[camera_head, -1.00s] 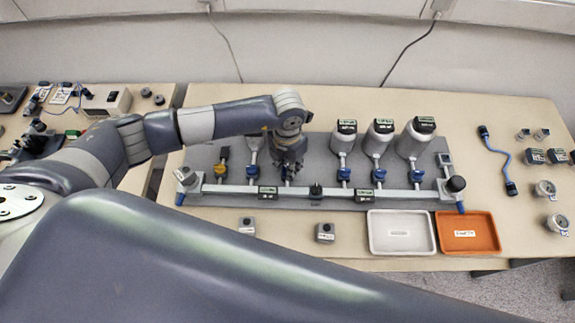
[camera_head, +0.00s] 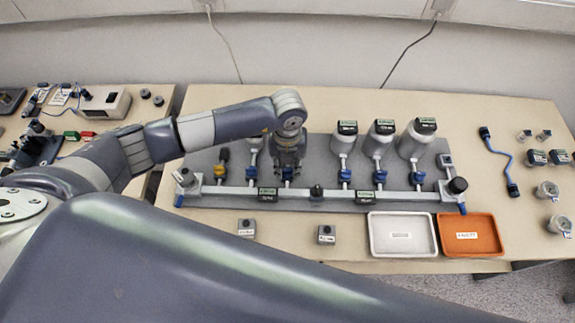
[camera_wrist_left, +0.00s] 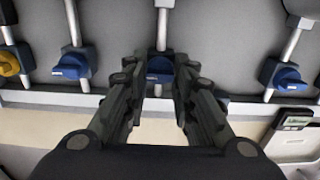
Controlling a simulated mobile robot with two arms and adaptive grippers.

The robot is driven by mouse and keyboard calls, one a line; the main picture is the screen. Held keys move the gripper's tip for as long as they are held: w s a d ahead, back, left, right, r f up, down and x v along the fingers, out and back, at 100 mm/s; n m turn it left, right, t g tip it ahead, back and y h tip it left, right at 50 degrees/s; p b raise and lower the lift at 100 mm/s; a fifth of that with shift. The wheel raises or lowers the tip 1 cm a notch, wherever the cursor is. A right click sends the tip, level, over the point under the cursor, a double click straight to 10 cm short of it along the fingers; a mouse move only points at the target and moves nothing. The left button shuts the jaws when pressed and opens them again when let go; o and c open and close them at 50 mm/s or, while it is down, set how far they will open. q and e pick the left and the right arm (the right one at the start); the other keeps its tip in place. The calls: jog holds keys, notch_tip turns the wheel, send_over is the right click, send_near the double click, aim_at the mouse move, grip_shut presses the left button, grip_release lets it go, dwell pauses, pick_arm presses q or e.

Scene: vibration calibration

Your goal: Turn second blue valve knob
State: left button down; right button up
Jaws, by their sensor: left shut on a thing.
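A row of valves runs along a pipe manifold (camera_head: 230,189) on a grey board. My left gripper (camera_head: 288,168) points down at the second blue valve knob from the left. In the left wrist view this blue knob (camera_wrist_left: 160,67) sits between the fingertips of the gripper (camera_wrist_left: 161,80), which is shut on it. The fingers hide parts of its sides. The first blue knob (camera_wrist_left: 71,64) is to its left, beside a yellow knob (camera_wrist_left: 8,63). Another blue knob (camera_wrist_left: 284,76) is to its right. My right gripper is not in view.
Labelled grey containers (camera_head: 343,139) stand behind the valves on the right. A white tray (camera_head: 377,252) and an orange tray (camera_head: 485,250) lie at the front right. Small grey blocks (camera_head: 326,234) sit near the front edge. Gauges (camera_head: 546,190) lie far right.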

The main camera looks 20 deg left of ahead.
aim_at(287, 170)
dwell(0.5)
pick_arm(q)
jog(key=c, duration=1.3)
grip_release()
notch_tip(287, 170, up, 12)
